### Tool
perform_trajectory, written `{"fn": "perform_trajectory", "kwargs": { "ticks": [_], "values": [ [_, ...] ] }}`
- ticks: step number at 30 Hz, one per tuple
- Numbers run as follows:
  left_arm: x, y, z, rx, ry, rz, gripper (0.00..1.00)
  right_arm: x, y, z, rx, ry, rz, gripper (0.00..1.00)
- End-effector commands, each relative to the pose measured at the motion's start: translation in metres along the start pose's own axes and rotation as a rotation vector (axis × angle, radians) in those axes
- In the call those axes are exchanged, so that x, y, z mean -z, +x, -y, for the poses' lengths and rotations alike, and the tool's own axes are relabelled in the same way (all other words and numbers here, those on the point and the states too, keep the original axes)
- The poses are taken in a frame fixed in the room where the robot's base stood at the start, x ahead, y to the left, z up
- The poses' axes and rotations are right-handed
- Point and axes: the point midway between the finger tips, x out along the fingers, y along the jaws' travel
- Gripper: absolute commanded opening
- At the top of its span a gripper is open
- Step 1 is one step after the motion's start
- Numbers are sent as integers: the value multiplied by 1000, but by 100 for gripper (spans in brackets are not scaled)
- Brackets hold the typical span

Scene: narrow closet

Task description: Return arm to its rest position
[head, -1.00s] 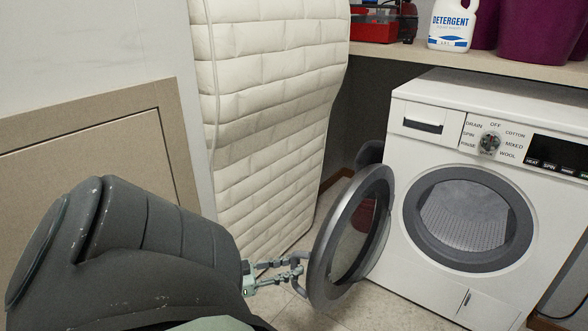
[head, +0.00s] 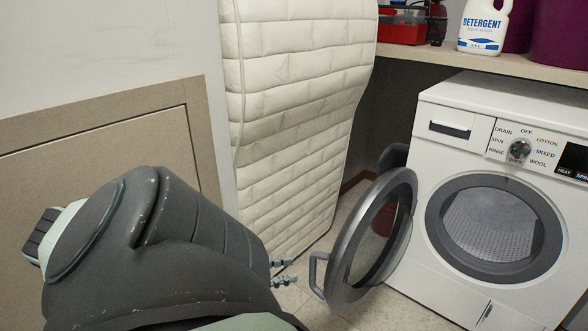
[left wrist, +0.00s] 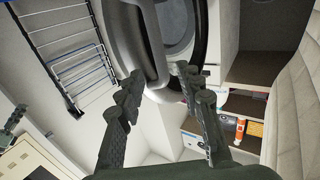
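My left arm comes in from the lower left in the head view. Its gripper (head: 284,272) is open and empty, its two thin fingers spread just left of the washing machine door's handle (head: 315,273), with a gap between. The grey round door (head: 372,235) stands swung open to the left of the white washing machine (head: 455,125). In the left wrist view the open fingers (left wrist: 160,76) frame part of the door (left wrist: 135,40), with nothing held. The dark bulk of my arm hides the floor at lower left. My right gripper does not show.
A quilted cream mattress (head: 295,110) leans upright behind my left gripper. A beige panel (head: 110,150) is on the left wall. A shelf (head: 470,62) above the machine holds a detergent bottle (head: 484,25) and a red box (head: 402,28). A drying rack (left wrist: 75,55) shows in the left wrist view.

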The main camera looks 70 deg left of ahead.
Motion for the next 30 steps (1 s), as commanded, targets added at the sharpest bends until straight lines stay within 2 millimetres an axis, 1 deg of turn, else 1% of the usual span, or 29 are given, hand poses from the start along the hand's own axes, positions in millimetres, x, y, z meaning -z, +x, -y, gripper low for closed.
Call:
{"fn": "perform_trajectory", "kwargs": {
  "ticks": [17, 20, 23, 25, 27, 29, 30],
  "values": [
    [0, 0, 0, 0, -1, 0, 36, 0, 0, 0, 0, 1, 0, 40],
    [-5, 3, -4, 9, -4, 18, 36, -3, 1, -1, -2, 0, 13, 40],
    [-21, 14, -16, 34, -15, 79, 36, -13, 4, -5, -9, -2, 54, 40],
    [-41, 27, -34, 60, -23, 157, 36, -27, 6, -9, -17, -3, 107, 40],
    [-62, 42, -55, 84, -28, 254, 36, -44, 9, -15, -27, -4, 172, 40],
    [-80, 55, -76, 100, -28, 342, 36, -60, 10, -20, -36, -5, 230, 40],
    [-90, 64, -90, 109, -27, 401, 36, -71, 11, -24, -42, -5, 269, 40]
  ]
}}
